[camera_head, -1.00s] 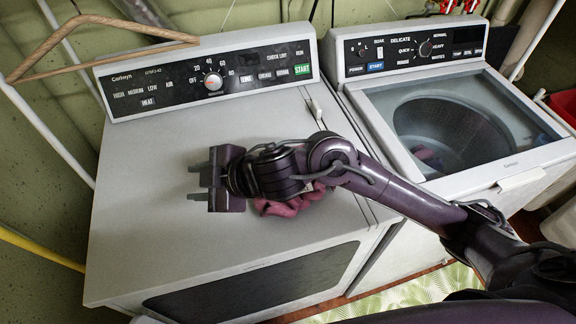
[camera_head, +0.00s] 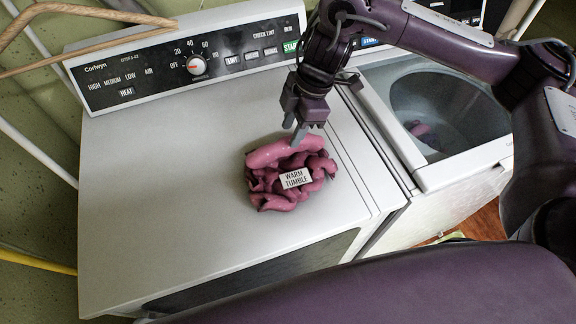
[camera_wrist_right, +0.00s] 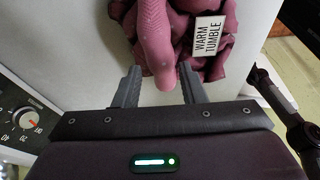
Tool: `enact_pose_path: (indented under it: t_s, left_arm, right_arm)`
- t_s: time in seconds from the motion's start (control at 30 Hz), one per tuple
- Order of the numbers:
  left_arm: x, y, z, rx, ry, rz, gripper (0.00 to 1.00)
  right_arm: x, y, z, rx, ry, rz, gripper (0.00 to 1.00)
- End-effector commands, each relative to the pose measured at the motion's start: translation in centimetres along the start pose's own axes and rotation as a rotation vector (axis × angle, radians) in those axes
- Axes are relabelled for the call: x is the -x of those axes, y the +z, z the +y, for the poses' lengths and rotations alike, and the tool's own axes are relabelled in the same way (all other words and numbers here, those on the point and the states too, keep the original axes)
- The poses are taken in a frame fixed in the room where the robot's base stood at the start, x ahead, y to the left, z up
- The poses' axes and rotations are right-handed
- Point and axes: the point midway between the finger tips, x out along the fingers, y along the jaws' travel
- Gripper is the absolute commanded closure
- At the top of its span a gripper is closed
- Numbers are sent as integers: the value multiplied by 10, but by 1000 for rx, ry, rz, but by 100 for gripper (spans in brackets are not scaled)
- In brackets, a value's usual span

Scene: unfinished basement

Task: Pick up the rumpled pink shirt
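The rumpled pink shirt (camera_head: 268,184) lies bunched on the white top of the left machine, with a white "WARM TUMBLE" label on it. In the right wrist view the shirt (camera_wrist_right: 157,45) has a rounded fold pointing between my fingers. My right gripper (camera_head: 296,138) points down at the far edge of the shirt. In the right wrist view its fingers (camera_wrist_right: 160,92) are spread, with the fold's tip between them and a gap on either side. My left gripper is not in view.
The left machine's top (camera_head: 150,180) is clear around the shirt. Its control panel (camera_head: 190,65) rises behind. The washer at right has a clear lid (camera_head: 480,85) with a dark item in its drum. A wooden hanger (camera_head: 75,10) is at upper left.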

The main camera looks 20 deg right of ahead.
Motion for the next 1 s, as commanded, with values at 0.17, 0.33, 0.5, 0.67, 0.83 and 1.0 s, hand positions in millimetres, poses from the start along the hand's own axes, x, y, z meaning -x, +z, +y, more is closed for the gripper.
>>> enact_pose_path:
  t_s: [0.17, 0.33, 0.5, 0.67, 0.83, 1.0]
  left_arm:
    - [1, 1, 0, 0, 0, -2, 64]
    - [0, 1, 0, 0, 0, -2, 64]
    - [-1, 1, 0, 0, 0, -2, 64]
    - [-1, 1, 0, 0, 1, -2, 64]
    - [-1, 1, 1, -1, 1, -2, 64]
    - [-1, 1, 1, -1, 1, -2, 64]
  right_arm:
    - [-17, 2, -2, -2, -4, 2, 63]
    - [-40, 3, -2, 0, -3, 3, 63]
    - [-52, 3, -1, 2, 1, 2, 63]
    - [-53, 3, -1, 2, 3, 1, 63]
    - [-53, 3, -1, 2, 3, 1, 74]
    - [-52, 3, -1, 2, 3, 1, 97]
